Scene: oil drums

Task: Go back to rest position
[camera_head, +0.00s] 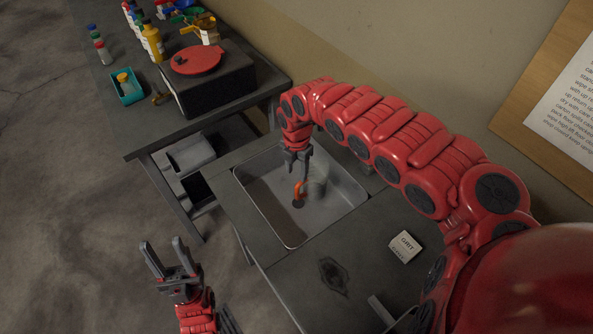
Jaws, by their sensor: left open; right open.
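My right gripper (298,160) hangs over the metal sink (262,205) at the end of the red arm that comes in from the right. Its grey fingers point down, with an orange-red piece (299,188) just below them. I cannot tell whether they touch it. A greyish round object (318,182) stands in the sink beside that piece, dim and partly hidden. My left gripper (166,254) is at the lower left, above the floor, with its two fingers spread and nothing between them.
A dark bench (130,98) at the upper left carries a black box with a red lid (200,60), several bottles and a teal tray (125,90). A white GRIT box (405,246) lies on the sink counter. A wall with a notice board is at the right. Open floor lies left.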

